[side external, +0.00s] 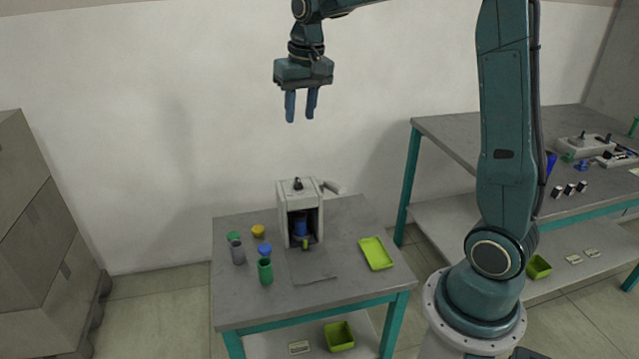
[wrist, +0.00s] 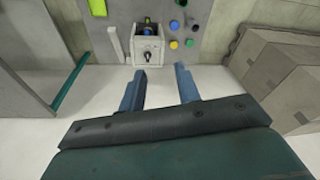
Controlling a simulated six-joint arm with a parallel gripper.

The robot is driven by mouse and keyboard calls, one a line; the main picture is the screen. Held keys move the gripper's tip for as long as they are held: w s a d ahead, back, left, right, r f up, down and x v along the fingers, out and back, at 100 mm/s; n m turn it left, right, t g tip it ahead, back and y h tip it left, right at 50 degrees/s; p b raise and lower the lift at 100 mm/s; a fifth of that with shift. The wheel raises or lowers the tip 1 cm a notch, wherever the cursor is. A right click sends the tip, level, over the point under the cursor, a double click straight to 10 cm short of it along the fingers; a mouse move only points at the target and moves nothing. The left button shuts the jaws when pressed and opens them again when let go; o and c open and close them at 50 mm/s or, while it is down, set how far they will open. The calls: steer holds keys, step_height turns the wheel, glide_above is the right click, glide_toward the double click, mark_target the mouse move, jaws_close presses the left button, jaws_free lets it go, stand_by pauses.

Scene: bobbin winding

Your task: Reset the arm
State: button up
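My gripper (side external: 301,119) hangs high above the small table, fingers pointing down and apart, with nothing between them. In the wrist view my gripper (wrist: 158,72) shows two blue fingers, also apart and empty. Below it stands the grey winding machine (side external: 300,210), with a blue bobbin (side external: 301,226) inside its front opening. The machine also shows in the wrist view (wrist: 147,48), beyond the fingertips. My gripper touches nothing.
On the small table (side external: 340,293) stand a green cup (side external: 265,271), a grey cup (side external: 237,252), several small coloured pieces and a lime tray (side external: 376,253). A larger workbench (side external: 450,135) is at right; stacked boxes (side external: 35,200) are at left. Air around my gripper is clear.

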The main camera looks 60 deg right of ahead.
steer(key=s+a+r+n+t, duration=0.1)
steer(key=s+a+r, duration=0.1)
steer(key=s+a, duration=0.3)
steer(key=s+a+r+n+t, duration=0.1)
steer(key=s+a+r+n, duration=0.15)
steer(key=s, duration=0.45)
steer(key=s+a+f+n, duration=0.1)
steer(key=s+a+f, duration=0.1)
steer(key=s, duration=0.4)
steer(key=s+a+f+n+t, duration=0.1)
steer(key=s+a+f, duration=0.1)
steer(key=s, duration=0.4)
steer(key=shift+f+t+y, duration=0.25)
steer(key=shift+t+y, duration=0.05)
